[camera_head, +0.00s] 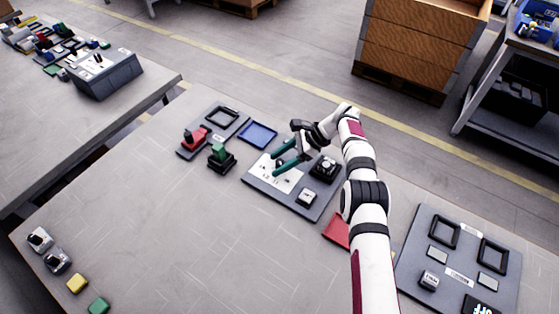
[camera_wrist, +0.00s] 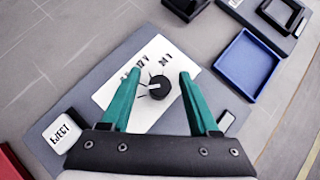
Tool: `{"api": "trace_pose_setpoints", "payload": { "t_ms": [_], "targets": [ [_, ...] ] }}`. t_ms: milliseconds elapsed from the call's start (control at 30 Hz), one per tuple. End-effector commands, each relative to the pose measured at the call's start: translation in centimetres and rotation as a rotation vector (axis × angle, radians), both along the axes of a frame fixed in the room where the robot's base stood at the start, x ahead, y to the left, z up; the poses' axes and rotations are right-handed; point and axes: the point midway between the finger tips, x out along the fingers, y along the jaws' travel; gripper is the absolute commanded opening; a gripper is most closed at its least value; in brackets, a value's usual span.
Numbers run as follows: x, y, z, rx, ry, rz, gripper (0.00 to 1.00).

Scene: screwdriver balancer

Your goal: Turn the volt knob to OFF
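The volt knob (camera_wrist: 159,88) is a round black knob with a white pointer line, on a white plate (camera_wrist: 112,94) with printed volt labels. The pointer aims left in the wrist view. One label is partly covered by a finger, and I cannot read an OFF mark. My gripper (camera_wrist: 160,74) has two green fingers, spread wide on either side of the knob, with a visible gap to each. In the head view my gripper (camera_head: 285,160) is over the white plate (camera_head: 270,180) of the grey panel (camera_head: 282,198); the knob cannot be made out there.
An EJECT button (camera_wrist: 62,131) is beside the white plate, and also shows in the head view (camera_head: 307,197). A black block (camera_head: 324,168) stands on the panel near my wrist. A blue tray (camera_head: 257,135) and a green-handled joystick (camera_head: 220,157) are nearby. The front table middle is clear.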

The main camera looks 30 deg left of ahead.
Motion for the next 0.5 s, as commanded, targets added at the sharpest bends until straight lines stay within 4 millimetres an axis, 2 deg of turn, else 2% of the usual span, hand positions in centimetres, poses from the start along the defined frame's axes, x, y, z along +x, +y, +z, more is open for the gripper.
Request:
{"api": "trace_pose_setpoints", "payload": {
  "t_ms": [233,333,400,500],
  "targets": [
    [0.1,0.0,0.6,0.000,-0.002,0.000,0.61],
    [0.1,0.0,2.2,0.001,-0.002,-0.001,0.61],
    [0.1,0.0,4.1,0.002,-0.004,0.000,0.61],
    [0.7,-2.8,5.9,0.000,-0.001,-0.005,0.61]
  ]
}}
